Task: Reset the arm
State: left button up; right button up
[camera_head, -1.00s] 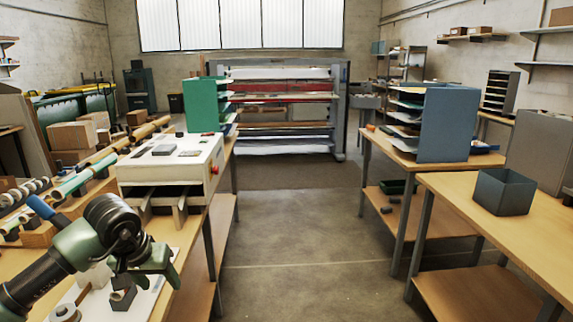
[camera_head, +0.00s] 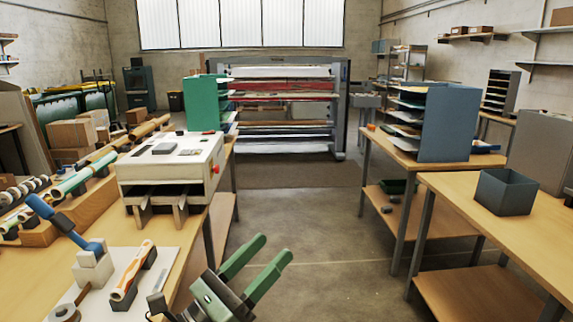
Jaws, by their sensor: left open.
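My left gripper (camera_head: 258,262) is at the bottom middle of the head view. Its two green fingers point up and to the right and are spread apart, with nothing between them. It is over the floor aisle, just right of the left table's edge. The right gripper is not in view.
A dark open box (camera_head: 505,192) stands on the right table (camera_head: 450,205). The aisle floor (camera_head: 290,220) between is clear.

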pick_arm(q)
jog(key=a+f+n+t+y, duration=0.2)
jog(key=a+f+n+y, duration=0.5)
jog(key=n, duration=0.6)
jog(key=a+f+n+t+y, duration=0.1)
jog(key=a+f+n+y, duration=0.55)
jog(key=n, duration=0.65)
jog(key=s+a+f+n+g+y, duration=0.45)
jog(key=f+n, duration=0.25)
jog(key=f, duration=0.2)
jog(key=s+f+n+g+h, duration=0.1)
jog(key=s+f+n+g, duration=0.5)
jog(key=s, duration=0.5)
jog(key=s+f+n+g, duration=0.3)
jog(key=s+f+g, duration=0.1)
jog(key=s+f, duration=0.5)
notch_tip(320, 180, down, 23)
jog(key=s+d+g, duration=0.1)
jog(key=s+g, duration=0.1)
jog(key=s+a+f+g, duration=0.1)
jog(key=s+a+f, duration=0.2)
jog(key=s+f, duration=1.5)
jog(key=shift+f, duration=0.1)
